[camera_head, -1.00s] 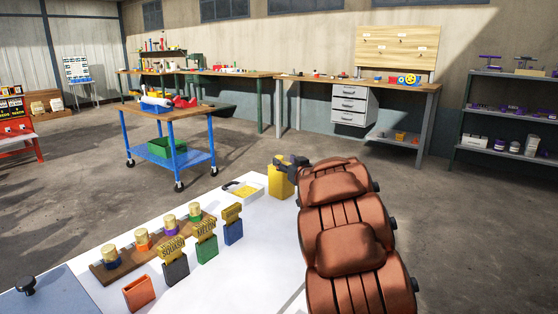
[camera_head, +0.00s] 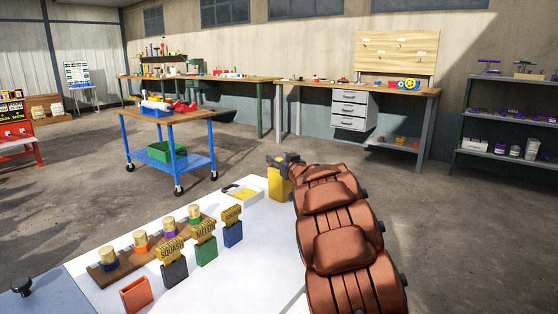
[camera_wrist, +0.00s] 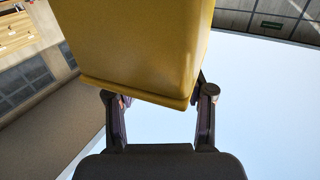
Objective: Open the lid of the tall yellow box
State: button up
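The tall yellow box (camera_head: 280,187) stands at the far right end of the white table in the head view. My gripper (camera_head: 284,160) is at its top and hides part of it, so I cannot tell from there how the lid sits. In the wrist view the yellow box (camera_wrist: 135,40) fills the upper middle, with a protruding rim along its lower edge. My gripper (camera_wrist: 160,105) has its two fingers spread apart, one near each end of that rim. Contact between the fingers and the box cannot be made out.
On the white table (camera_head: 235,265) a shallow tray with yellow contents (camera_head: 243,192) stands just left of the box. Several labelled colored holders and a wooden rack (camera_head: 130,264) of gold-topped pieces are nearer. A blue cart (camera_head: 168,150) stands beyond.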

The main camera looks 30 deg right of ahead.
grip_shut()
dwell(0.4)
jog(key=shift+b, duration=0.3)
jog(key=shift+s+m+t+b, duration=0.25)
jog(key=shift+m+t+b, duration=0.05)
jog(key=shift+t+b, duration=0.4)
jog(key=shift+s+r+m+t, duration=0.25)
jog(key=shift+r+m+t, duration=0.2)
jog(key=shift+t, duration=0.25)
jog(key=shift+s+d+r+m+t+h, duration=0.2)
jog(key=shift+s+r+m+t+h, duration=0.2)
jog(key=shift+t+h, duration=0.15)
jog(key=shift+o, duration=0.5)
grip_release()
